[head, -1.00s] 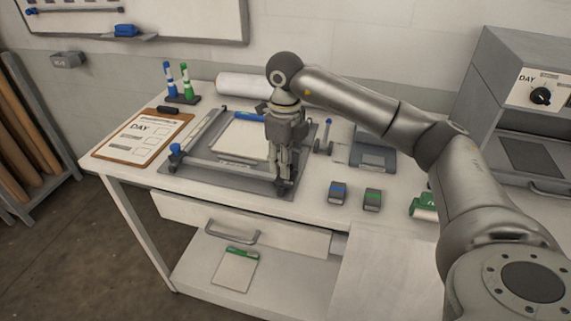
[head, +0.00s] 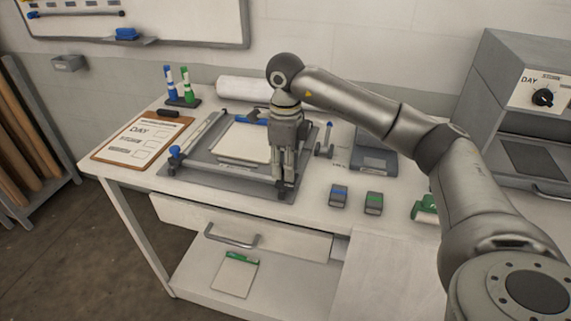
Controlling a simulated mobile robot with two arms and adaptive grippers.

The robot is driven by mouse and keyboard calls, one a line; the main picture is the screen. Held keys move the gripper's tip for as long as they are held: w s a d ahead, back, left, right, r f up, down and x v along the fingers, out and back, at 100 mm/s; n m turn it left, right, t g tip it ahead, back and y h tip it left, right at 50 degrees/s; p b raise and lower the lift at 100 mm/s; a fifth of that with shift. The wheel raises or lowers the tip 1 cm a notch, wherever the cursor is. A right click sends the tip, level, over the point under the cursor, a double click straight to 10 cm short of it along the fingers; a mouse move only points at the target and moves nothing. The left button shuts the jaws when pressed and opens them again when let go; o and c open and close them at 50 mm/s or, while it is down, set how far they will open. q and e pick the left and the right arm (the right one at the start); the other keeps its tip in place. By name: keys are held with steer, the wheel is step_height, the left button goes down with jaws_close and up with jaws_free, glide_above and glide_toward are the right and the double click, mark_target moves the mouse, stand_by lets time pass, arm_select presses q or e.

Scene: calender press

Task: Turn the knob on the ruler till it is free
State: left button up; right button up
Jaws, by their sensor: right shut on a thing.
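The ruler (head: 228,169) is a grey bar lying across the front of a dark grey board (head: 190,181) on the table. A blue knob (head: 175,151) stands at the ruler's left end. My right gripper (head: 285,187) points straight down at the ruler's right end and is shut there. What it grips is hidden behind the fingers; it is at the place of a knob on the ruler. White paper (head: 243,142) lies on the board behind the ruler. My left gripper is not in view.
A clipboard (head: 137,137) lies left of the board. Blue and green markers (head: 178,85) stand behind it. Two small blocks, blue-topped (head: 339,195) and green-topped (head: 373,203), sit right of the gripper. A drawer (head: 240,228) is under the tabletop. A grey machine (head: 525,110) stands at right.

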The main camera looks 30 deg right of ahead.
steer(key=o, duration=1)
step_height(320, 180, up, 12)
steer(key=shift+r, duration=0.1)
stand_by(0.5)
